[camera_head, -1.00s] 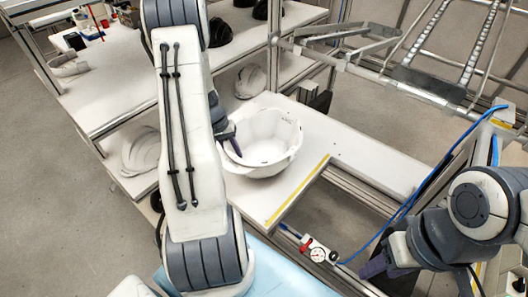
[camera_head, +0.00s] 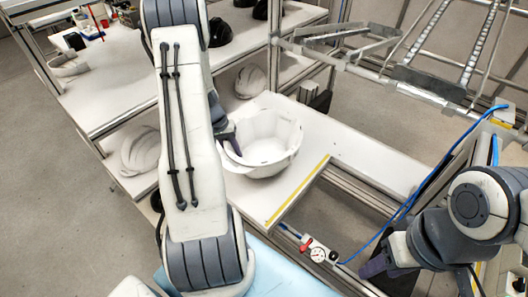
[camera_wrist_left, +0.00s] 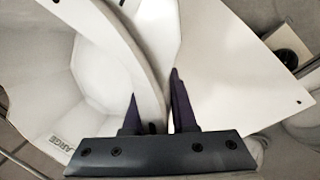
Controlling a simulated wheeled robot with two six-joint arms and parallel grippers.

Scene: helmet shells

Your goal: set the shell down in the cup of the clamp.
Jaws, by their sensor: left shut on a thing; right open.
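The white helmet shell (camera_head: 268,150) is open side up over the white table in the head view, and its bowl fills the left of the left wrist view (camera_wrist_left: 95,70), with "LARGE" printed inside. My left gripper (camera_head: 230,142) is shut on the shell's rim; in the left wrist view its dark fingers (camera_wrist_left: 155,108) stand on either side of the wall. My left arm hides part of the shell's left side. I cannot make out the clamp's cup; whether the shell rests on anything is unclear. My right gripper (camera_head: 374,268) is open and empty at the lower right.
The white table (camera_head: 345,148) has free room right of the shell, with a yellow-edged gap (camera_head: 300,192) in front. A gauge with a red fitting (camera_head: 317,254) and a blue hose (camera_head: 400,212) lie near my right gripper. More white shells (camera_head: 250,82) sit on a shelf behind.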

